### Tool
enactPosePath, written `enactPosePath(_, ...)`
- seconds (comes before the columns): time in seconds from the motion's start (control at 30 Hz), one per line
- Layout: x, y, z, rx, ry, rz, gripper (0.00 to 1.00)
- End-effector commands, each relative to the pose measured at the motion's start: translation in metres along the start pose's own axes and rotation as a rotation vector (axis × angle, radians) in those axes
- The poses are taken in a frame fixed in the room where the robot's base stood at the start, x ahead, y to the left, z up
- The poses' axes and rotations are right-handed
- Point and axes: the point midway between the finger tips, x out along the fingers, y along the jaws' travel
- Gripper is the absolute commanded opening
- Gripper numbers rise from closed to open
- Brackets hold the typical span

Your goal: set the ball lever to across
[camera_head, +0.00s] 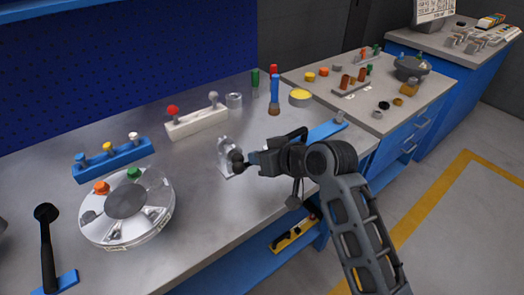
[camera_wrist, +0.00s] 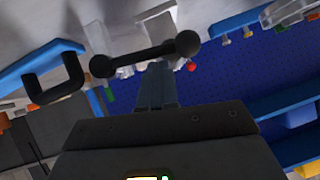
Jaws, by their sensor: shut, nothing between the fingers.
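The ball lever (camera_wrist: 145,55) is a black rod with a black ball at each end. In the wrist view it lies slightly tilted across the picture, just past my fingertips. In the head view its dark ball (camera_head: 237,157) shows at a small grey bracket (camera_head: 226,148) on the bench. My gripper (camera_head: 252,158) is close on the right of that ball. In the wrist view my gripper (camera_wrist: 157,70) is shut and empty, its tips at the rod's middle. I cannot tell whether they touch it. My gripper and wrist partly hide the lever in the head view.
A white block with knobs (camera_head: 197,123) stands behind the bracket. A round silver housing (camera_head: 127,208) and a blue block with knobs (camera_head: 112,158) are to the left. A blue plate (camera_head: 325,131) lies behind my wrist. Bare bench lies between the housing and bracket.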

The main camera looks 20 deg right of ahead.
Motion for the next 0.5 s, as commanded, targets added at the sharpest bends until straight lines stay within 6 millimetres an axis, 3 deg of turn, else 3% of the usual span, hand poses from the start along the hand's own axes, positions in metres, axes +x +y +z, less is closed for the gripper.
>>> enactPosePath(0.5, 0.004, -0.0023, 0.0059, 0.004, -0.001, -0.002, 0.0)
